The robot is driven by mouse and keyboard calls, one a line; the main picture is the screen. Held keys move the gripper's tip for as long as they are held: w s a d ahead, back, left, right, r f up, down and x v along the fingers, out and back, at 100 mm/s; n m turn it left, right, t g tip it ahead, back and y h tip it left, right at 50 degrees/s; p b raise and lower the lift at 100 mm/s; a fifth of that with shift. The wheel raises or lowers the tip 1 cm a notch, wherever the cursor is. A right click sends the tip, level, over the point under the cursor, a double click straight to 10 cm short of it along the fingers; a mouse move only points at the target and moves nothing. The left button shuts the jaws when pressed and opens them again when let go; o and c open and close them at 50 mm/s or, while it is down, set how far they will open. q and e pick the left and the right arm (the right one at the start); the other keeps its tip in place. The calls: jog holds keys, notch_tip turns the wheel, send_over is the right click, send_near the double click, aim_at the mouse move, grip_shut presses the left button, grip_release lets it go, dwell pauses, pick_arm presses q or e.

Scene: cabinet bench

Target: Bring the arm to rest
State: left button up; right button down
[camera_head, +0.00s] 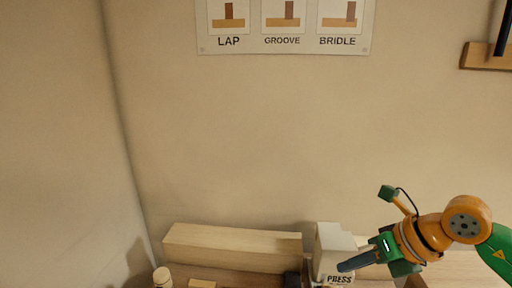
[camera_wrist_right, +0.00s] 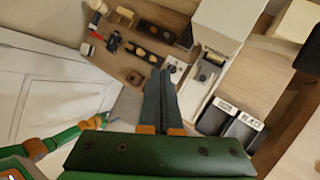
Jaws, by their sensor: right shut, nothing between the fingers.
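My right gripper (camera_head: 343,267) comes in from the right in the head view, low in front of the white press (camera_head: 336,238). Its fingers are together with nothing between them. In the right wrist view the same gripper (camera_wrist_right: 161,80) shows with its two dark fingers side by side, above the bench top. I cannot tell whether the fingertips touch anything. My left gripper does not show in the head view. A green and orange arm part of mine (camera_wrist_right: 35,146) shows at the lower left of the wrist view.
A long pale wooden block (camera_head: 232,246) lies left of the press. In the wrist view, dark blocks with holes (camera_wrist_right: 146,53) and small parts lie on the bench, with black labelled bins (camera_wrist_right: 243,131) at right. A joint poster (camera_head: 284,48) hangs on the wall.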

jog(key=s+a+r+m+t+y, duration=0.15)
jog(key=a+r+y, duration=0.25)
jog(key=a+y, duration=0.45)
jog(key=s+a+r+m+t+y, duration=0.15)
jog(key=a+r+y, duration=0.35)
jog(key=a, duration=0.6)
jog(key=w+d+f+m+t+h, duration=0.3)
jog(key=d+m+t+h, duration=0.25)
jog(key=m, duration=0.55)
jog(key=w+d+f+m+t+h, duration=0.25)
jog(key=d+m+t+h, duration=0.35)
jog(key=m, duration=0.6)
jog(key=s+d+f+m+g+h, duration=0.2)
jog(key=d+f+m+h, duration=0.15)
jog(key=f, duration=0.35)
jog(key=s+d+f+m+g+h, duration=0.1)
jog(key=d+f+m+g+h, duration=0.1)
jog(key=f+m+g+h, duration=0.3)
jog(key=s+d+f+m+g+y, duration=0.15)
jog(key=s+f+g, duration=0.75)
jog(key=s+f, duration=1.05)
jog(key=s+f+g, duration=0.1)
jog(key=s+f, duration=0.3)
jog(key=f, duration=1.2)
jog(key=s+d+f+g, duration=0.1)
jog(key=s+f, duration=0.7)
jog(key=s, duration=0.3)
jog(key=shift+d+f, duration=0.3)
jog(key=shift+d, duration=0.1)
